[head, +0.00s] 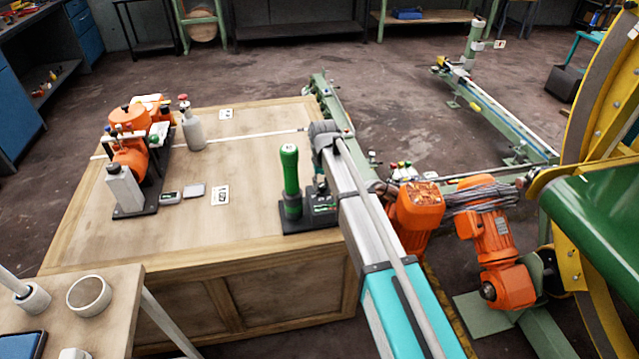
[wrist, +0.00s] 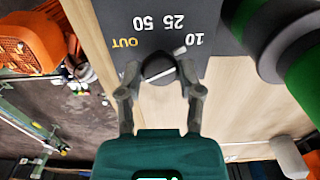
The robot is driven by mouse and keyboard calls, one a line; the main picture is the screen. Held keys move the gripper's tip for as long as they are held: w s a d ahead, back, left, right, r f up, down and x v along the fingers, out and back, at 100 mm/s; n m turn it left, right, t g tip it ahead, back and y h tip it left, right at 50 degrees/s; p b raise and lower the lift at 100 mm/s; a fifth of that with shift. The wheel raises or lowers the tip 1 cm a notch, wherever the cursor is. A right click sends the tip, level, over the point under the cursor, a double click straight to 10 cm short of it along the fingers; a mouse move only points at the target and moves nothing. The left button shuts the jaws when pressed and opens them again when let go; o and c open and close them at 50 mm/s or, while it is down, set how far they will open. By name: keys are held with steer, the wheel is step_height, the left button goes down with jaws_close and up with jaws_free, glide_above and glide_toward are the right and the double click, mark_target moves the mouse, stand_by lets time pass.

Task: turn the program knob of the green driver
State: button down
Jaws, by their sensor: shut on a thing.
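The green driver (head: 291,168) stands on the right part of the wooden bench, a green upright cylinder on a dark base. In the wrist view its dark panel (wrist: 200,25) shows upside-down marks OUT, 50, 25 and 10. The round black program knob (wrist: 159,69) sits below these marks, with a pale line slanting across its face. My gripper (wrist: 159,84) is shut on the knob, one finger on each side. The green cylinder (wrist: 303,75) rises close on the right in the wrist view. In the head view my arm hides the gripper's fingertips and the knob.
An orange machine (head: 130,160) on a dark base and a grey bottle with a red top (head: 192,125) stand left on the bench (head: 245,250). Orange motors (head: 490,240) and a yellow wheel (head: 600,120) stand right of my arm. The bench middle is largely clear.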

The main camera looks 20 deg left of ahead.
steer(key=shift+w+d, duration=0.1)
steer(key=shift+c, duration=1.3)
jaws_free()
steer(key=shift+r, duration=0.1)
